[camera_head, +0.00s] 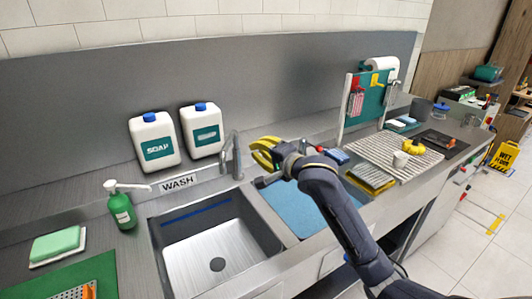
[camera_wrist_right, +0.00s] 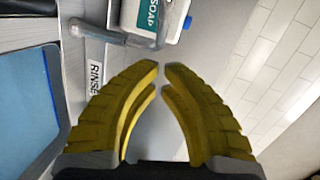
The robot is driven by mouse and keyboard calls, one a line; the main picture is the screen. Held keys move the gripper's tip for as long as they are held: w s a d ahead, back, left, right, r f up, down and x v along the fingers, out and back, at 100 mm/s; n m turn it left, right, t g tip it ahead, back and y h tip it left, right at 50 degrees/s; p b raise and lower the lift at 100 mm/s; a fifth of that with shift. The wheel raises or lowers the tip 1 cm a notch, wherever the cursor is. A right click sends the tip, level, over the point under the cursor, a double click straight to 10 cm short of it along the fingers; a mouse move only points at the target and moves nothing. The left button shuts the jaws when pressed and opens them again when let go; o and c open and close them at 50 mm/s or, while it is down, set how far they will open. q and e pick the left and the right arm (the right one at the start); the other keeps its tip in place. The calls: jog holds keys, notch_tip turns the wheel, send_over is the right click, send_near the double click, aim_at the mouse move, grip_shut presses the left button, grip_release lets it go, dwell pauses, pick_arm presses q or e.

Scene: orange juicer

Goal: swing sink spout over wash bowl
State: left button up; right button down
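The grey sink spout (camera_head: 236,152) stands behind the sinks, near the back right corner of the wash bowl (camera_head: 190,265). Its curved tube also crosses the top of the right wrist view (camera_wrist_right: 112,36). The wash bowl is a square metal basin with a dark drain and a WASH label behind it. My right gripper (camera_head: 254,147) has yellow fingers and is just right of the spout, apart from it in the head view. In the right wrist view its fingertips (camera_wrist_right: 160,66) have a narrow, empty gap between them. My left gripper is out of view.
Two white soap jugs (camera_head: 154,142) stand behind the wash bowl. A green pump bottle (camera_head: 122,209) stands at its left. A blue-bottomed rinse basin (camera_head: 292,207) lies right of it, partly under my right arm. A ribbed drying rack (camera_head: 378,160) is farther right.

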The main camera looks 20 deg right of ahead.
aim_at(229, 146)
jog(key=w+a+f, duration=0.1)
jog(key=w+a, duration=0.3)
jog(key=w, duration=0.2)
jog(key=shift+a+f, duration=0.15)
jog(key=shift+a, duration=0.1)
dwell(0.3)
jog(key=shift+w+a+f, duration=0.1)
jog(key=shift+w+a, duration=0.1)
jog(key=shift+a, duration=0.3)
jog(key=shift+w+a, duration=0.2)
jog(key=shift+a, duration=0.3)
jog(key=shift+d, duration=0.1)
